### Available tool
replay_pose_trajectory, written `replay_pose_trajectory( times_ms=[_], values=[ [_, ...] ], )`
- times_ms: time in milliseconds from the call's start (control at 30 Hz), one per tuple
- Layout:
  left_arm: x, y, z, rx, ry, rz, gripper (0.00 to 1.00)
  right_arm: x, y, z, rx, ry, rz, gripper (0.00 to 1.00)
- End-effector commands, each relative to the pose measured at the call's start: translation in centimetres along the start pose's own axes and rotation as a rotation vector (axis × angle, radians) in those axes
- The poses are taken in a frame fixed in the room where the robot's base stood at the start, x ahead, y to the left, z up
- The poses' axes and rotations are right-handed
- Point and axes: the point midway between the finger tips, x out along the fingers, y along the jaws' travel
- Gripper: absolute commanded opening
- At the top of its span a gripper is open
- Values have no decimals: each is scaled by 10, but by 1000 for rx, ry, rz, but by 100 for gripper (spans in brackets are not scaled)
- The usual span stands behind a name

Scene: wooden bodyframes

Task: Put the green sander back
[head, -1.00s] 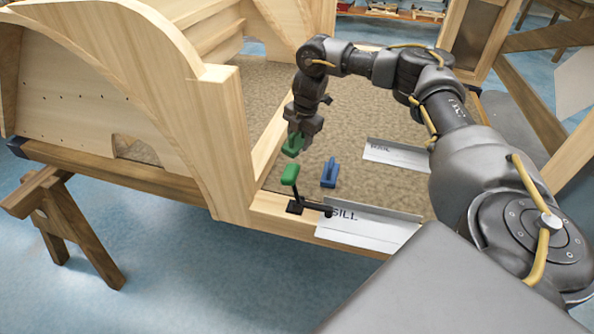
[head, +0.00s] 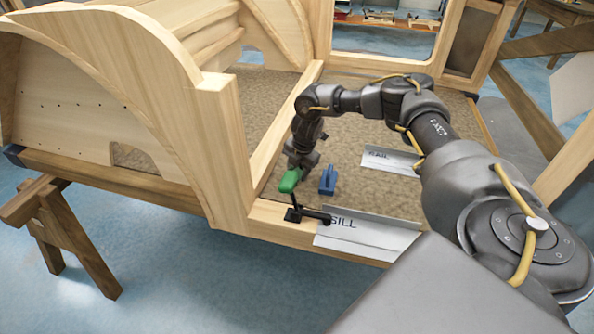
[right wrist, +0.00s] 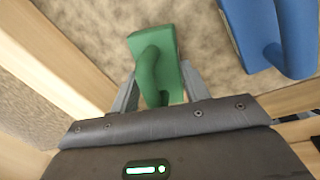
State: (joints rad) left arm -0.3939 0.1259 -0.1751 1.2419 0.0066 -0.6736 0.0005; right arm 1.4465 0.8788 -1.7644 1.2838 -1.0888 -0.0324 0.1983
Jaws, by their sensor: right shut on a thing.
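The green sander (right wrist: 152,64), a flat block with a rounded grip, is between the fingers of my right gripper in the right wrist view (right wrist: 160,92). The fingers are shut on its grip. I cannot tell whether the sander touches the floor. My left gripper is not in view.
A blue sander (head: 327,180) stands close to the right of the gripper, also in the right wrist view (right wrist: 268,35). SILL (head: 365,235) and RAIL (head: 388,160) cards are nearby.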

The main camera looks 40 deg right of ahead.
Motion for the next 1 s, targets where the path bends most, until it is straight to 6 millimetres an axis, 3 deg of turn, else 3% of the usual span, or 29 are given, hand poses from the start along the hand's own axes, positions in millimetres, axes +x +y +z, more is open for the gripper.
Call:
replay_pose_trajectory(
  times_ms=[300, 333, 500, 800, 1000],
  values=[
    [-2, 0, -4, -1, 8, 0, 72, 2, 0, 0, 0, 1, 1, 25],
    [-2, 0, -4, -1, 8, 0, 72, 3, 0, 0, 0, 0, 1, 47],
    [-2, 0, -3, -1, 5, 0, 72, 2, 0, 0, -1, 0, 1, 68],
    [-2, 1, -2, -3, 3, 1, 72, 0, 1, 0, -1, 0, 2, 68],
    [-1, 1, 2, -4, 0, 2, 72, -26, 1, 0, -1, 1, 4, 68]
  ],
)
